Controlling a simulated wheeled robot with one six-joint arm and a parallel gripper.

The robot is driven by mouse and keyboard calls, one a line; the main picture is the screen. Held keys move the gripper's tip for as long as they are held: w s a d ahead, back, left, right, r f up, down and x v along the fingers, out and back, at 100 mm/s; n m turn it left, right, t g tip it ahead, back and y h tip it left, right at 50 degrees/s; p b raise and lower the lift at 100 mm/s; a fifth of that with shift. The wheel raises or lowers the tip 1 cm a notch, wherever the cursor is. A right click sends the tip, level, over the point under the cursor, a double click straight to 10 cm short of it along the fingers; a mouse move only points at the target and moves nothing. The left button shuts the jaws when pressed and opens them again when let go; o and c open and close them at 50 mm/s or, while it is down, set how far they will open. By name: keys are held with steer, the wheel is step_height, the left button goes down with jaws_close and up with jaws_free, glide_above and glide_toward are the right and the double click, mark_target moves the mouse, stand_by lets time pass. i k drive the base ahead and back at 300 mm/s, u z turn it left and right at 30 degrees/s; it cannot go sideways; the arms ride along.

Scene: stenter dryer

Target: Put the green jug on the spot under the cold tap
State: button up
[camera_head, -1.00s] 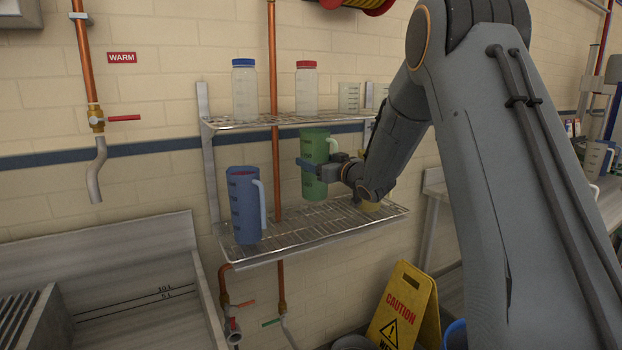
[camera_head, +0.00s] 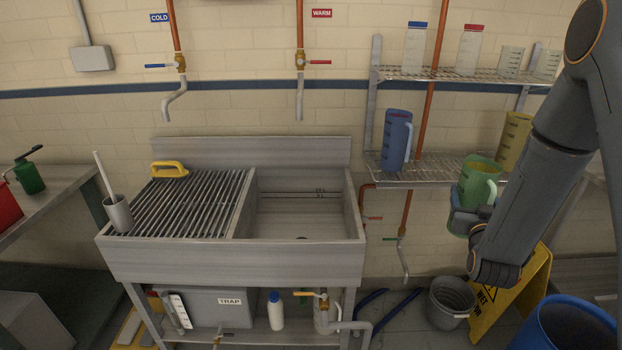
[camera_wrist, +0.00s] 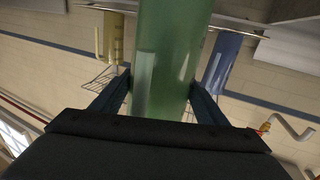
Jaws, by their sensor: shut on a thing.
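The green jug (camera_head: 475,187) is held by my gripper (camera_head: 466,215) in front of the wire shelf's lower tier. It looks roughly upright, with its handle to the right. In the wrist view the green jug (camera_wrist: 165,60) fills the space between the two fingers of my gripper (camera_wrist: 160,95). The cold tap (camera_head: 178,85), with a blue handle and COLD sign, hangs on the wall at left, its spout above the ribbed drainboard (camera_head: 190,205) of the sink. No separate spot mark is visible there.
The warm tap (camera_head: 300,85) hangs over the sink basin (camera_head: 300,215). A yellow brush (camera_head: 169,169) and a grey cup with a brush (camera_head: 118,213) sit on the drainboard. A blue jug (camera_head: 396,135) and yellow jug (camera_head: 513,140) stand on the shelf (camera_head: 430,172). A caution sign (camera_head: 512,295) stands below.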

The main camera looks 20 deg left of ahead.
mark_target(192, 197)
steer(key=z, duration=0.1)
steer(key=k, duration=0.35)
steer(key=u, duration=1.15)
steer(key=i, duration=0.75)
steer(key=u, duration=0.8)
steer(key=i, duration=0.85)
steer(key=z, duration=0.05)
